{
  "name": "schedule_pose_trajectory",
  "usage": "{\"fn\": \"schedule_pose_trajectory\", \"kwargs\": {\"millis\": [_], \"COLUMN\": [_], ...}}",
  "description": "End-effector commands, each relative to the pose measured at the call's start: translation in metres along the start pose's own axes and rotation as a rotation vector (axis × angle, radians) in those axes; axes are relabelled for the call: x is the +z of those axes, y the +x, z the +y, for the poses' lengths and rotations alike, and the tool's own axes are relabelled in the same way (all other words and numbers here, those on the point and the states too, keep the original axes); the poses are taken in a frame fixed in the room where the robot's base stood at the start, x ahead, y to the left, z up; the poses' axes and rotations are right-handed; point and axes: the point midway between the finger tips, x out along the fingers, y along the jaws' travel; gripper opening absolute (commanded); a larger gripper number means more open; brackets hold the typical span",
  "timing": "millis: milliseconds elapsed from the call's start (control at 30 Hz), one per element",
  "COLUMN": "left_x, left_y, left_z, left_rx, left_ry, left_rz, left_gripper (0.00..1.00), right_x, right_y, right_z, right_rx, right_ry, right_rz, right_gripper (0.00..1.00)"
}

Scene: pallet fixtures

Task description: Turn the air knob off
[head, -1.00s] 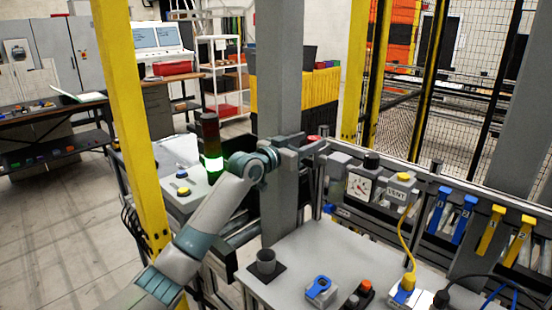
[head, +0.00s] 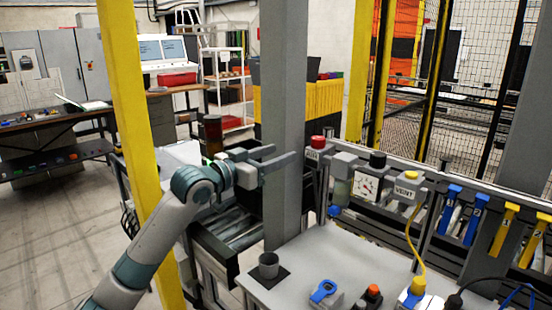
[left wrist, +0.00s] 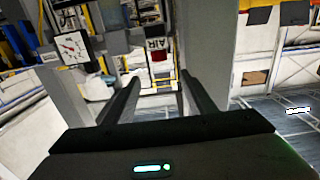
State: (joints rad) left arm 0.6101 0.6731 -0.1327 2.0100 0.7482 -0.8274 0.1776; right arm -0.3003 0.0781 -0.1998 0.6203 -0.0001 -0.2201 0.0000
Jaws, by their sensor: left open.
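The air knob (head: 318,142) is a red knob above a small white label, on the rail just right of the grey post. In the left wrist view the red knob (left wrist: 158,56) shows beside a white AIR label, ahead between my fingers and some way off. How far it is turned cannot be made out. My left gripper (head: 283,155) is open and empty, its two fingers pointing right, across the grey post in the picture. It is left of the knob and apart from it. In the left wrist view its fingertips (left wrist: 159,77) are spread. My right gripper is not in view.
The thick grey post (head: 283,90) stands close to my left gripper. A round gauge (head: 367,187) and a VENT block (head: 406,190) sit right of the knob. Below, a grey table (head: 345,260) bears a cup (head: 268,265) and small devices. A yellow post (head: 130,120) stands left.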

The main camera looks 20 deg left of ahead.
Motion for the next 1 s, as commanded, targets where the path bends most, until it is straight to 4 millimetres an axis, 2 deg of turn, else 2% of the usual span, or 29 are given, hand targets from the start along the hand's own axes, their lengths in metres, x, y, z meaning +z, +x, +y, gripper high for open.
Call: {"fn": "schedule_pose_trajectory", "kwargs": {"millis": [200, 233, 267, 467, 767, 1000], "left_x": [0.000, 0.000, 0.000, 0.000, 0.001, -0.002], "left_y": [0.000, 0.000, 0.000, 0.004, 0.026, 0.036], "left_z": [0.000, 0.000, 0.000, 0.005, 0.036, 0.064], "left_rx": [0.000, 0.000, 0.000, -0.010, -0.109, -0.267], "left_ry": [0.000, 0.000, 0.000, 0.004, 0.032, 0.035], "left_rz": [0.000, 0.000, 0.000, 0.005, 0.036, 0.048], "left_gripper": [0.50, 0.48, 0.41, 0.40, 0.40, 0.40], "right_x": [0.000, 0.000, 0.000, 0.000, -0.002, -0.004], "right_y": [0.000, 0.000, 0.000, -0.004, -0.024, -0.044], "right_z": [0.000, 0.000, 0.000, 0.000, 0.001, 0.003], "right_rx": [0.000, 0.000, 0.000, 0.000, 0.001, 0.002], "right_ry": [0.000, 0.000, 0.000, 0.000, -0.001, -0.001], "right_rz": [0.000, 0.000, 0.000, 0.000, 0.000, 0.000], "right_gripper": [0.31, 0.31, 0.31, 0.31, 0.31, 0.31]}}
